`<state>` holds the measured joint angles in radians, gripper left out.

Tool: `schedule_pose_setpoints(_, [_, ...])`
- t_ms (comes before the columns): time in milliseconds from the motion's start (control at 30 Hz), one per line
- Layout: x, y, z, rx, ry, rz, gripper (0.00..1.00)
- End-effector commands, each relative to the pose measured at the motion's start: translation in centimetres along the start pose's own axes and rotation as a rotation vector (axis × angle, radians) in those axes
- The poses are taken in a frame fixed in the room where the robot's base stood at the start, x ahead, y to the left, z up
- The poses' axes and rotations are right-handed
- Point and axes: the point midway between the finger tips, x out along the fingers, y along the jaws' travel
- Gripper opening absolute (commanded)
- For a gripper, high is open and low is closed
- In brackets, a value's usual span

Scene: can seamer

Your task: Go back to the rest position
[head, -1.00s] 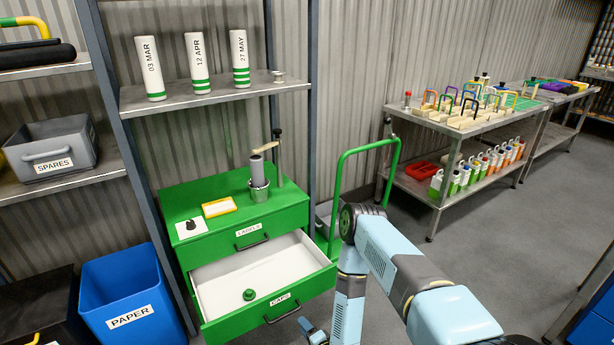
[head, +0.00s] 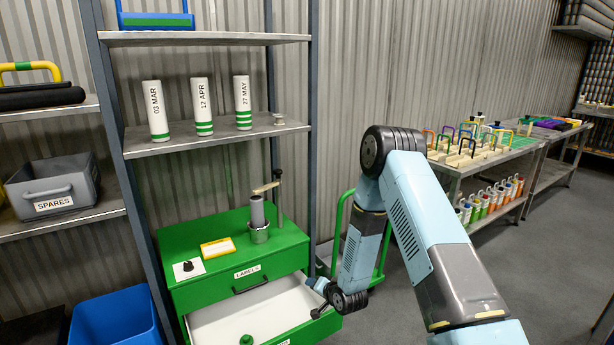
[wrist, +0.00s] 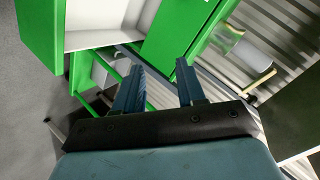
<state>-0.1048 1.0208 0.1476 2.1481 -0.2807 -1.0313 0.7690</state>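My gripper (wrist: 158,88) shows in the wrist view with its two blue fingers apart and nothing between them. In the head view my arm bends up and then down to the right of the green cabinet (head: 190,240). My wrist is by the right front corner of the open drawer (head: 215,328), and I cannot make out the fingers there or tell whether anything touches. The drawer also shows in the wrist view (wrist: 95,22).
Behind the cabinet, a shelf (head: 180,147) holds three white tubes. A grey SPARES bin (head: 52,187) is at left, above a blue bin (head: 115,320). A green-railed trolley (head: 340,218) is behind my arm. A bench (head: 480,165) with coloured handles stands right; the floor before it is clear.

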Motion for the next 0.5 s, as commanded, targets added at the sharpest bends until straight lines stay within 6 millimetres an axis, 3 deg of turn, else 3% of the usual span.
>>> schedule_pose_setpoints(100, [-1.5,-1.7,-3.2,-0.054,0.002,0.037,0.39])
schedule_pose_setpoints(500, [-8.3,-6.5,-11.8,-0.211,-0.013,0.174,0.39])
